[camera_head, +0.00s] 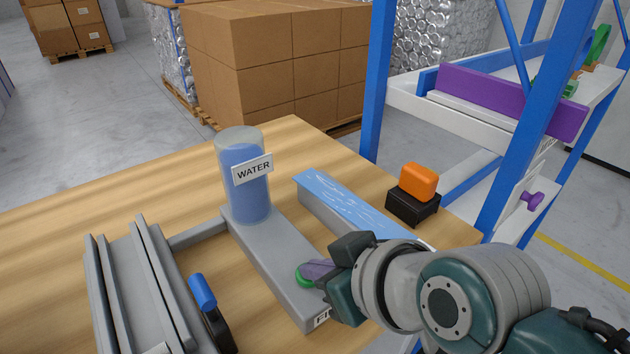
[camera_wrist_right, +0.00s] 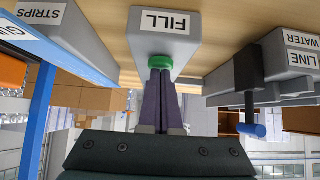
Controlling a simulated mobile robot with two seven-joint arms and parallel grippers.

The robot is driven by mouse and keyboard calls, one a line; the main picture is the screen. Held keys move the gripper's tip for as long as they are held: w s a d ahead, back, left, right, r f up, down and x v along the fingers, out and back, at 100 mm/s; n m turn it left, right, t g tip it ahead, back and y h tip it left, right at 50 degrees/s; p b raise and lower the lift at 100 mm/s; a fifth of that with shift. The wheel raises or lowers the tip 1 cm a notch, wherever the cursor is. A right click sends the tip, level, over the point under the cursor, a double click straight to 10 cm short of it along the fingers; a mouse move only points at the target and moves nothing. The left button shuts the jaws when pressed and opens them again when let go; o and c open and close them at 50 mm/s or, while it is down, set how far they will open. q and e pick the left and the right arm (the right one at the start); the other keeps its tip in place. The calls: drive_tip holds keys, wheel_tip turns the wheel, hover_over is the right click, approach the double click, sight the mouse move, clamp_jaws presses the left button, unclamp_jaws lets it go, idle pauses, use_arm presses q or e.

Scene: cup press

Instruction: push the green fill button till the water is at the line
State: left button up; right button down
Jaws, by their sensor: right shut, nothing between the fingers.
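The green fill button (camera_head: 303,281) sits on the near end of a grey base (camera_head: 270,256) labelled FILL. My right gripper (camera_head: 318,268) is shut and empty, its purple fingertips at the button. In the right wrist view, the fingertips (camera_wrist_right: 160,75) meet the green button (camera_wrist_right: 160,61) and appear to touch it; I cannot tell how far it is pressed. A clear cylinder (camera_head: 226,137) stands upright at the base's far end. Blue water (camera_head: 246,200) fills most of it, with a clear band above. A WATER tag (camera_head: 252,168) covers part of its front; no line mark is distinguishable. My left gripper is out of view.
A grey railed fixture (camera_head: 125,285) with a blue-tipped lever (camera_head: 203,291) stands left. A blue-topped block (camera_head: 350,205) and an orange block on a black base (camera_head: 412,207) stand right. Blue rack posts (camera_head: 378,80) rise beyond the table. The table's far left is clear.

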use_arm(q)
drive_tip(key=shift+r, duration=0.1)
use_arm(e)
drive_tip(key=shift+s+d+f, duration=0.1)
drive_tip(key=shift+s+f, duration=0.05)
drive_tip(key=shift+f, duration=0.05)
wheel_tip(320, 180, up, 6)
drive_tip(key=p, duration=0.5)
drive_tip(key=shift+d+f, duration=0.1)
drive_tip(key=shift+f, duration=0.15)
use_arm(q)
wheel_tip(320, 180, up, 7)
drive_tip(key=p, duration=0.2)
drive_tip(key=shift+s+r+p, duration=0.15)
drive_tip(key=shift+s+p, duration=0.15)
use_arm(e)
drive_tip(key=v, duration=0.9)
drive_tip(key=shift+s+f, duration=0.2)
drive_tip(key=shift+s, duration=0.05)
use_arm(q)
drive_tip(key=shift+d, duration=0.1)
